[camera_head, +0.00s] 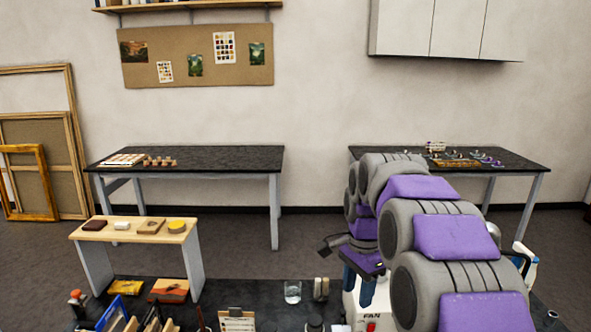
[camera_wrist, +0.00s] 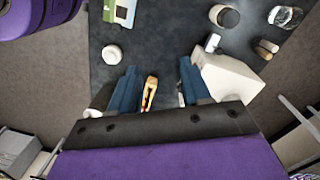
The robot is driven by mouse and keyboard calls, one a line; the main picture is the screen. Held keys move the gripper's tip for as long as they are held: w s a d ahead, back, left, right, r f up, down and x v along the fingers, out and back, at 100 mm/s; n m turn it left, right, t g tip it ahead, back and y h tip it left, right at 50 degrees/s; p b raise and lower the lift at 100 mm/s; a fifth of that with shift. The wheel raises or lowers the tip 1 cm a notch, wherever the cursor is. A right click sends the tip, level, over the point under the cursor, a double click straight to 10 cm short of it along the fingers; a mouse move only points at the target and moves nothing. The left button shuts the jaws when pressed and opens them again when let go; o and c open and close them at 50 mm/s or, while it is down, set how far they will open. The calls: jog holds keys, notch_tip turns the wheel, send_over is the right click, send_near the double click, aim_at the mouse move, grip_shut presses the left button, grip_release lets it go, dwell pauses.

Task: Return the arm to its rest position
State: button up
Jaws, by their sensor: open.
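My arm (camera_head: 440,235), grey with purple panels, reaches in from the lower right in the head view and bends down toward the near dark table. My gripper (camera_head: 358,290) hangs over that table with its blue fingers pointing down. In the wrist view the two blue fingers of my gripper (camera_wrist: 157,70) are spread apart. A small golden-brown piece (camera_wrist: 150,92) shows between them, beside the left finger. I cannot tell its height or whether it touches that finger.
A white box marked FAN (camera_head: 371,318) stands close by my gripper, and the wrist view shows a white box (camera_wrist: 232,76) beside the right finger. A glass jar (camera_head: 293,291) and picture cards share the near table (camera_head: 262,290). A small wooden bench (camera_head: 190,238) stands left.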

jog(key=s+f+n, duration=0.2)
jog(key=s+n, duration=0.2)
jog(key=s, duration=0.8)
jog(key=s+f+n, duration=0.3)
jog(key=s+n, duration=0.1)
jog(key=s, duration=0.7)
jog(key=s+f+n+g, duration=0.1)
jog(key=s+f+n, duration=0.2)
jog(key=s, duration=0.9)
jog(key=shift+s+d+n, duration=0.3)
jog(key=shift+n, duration=0.4)
jog(key=shift+r, duration=0.1)
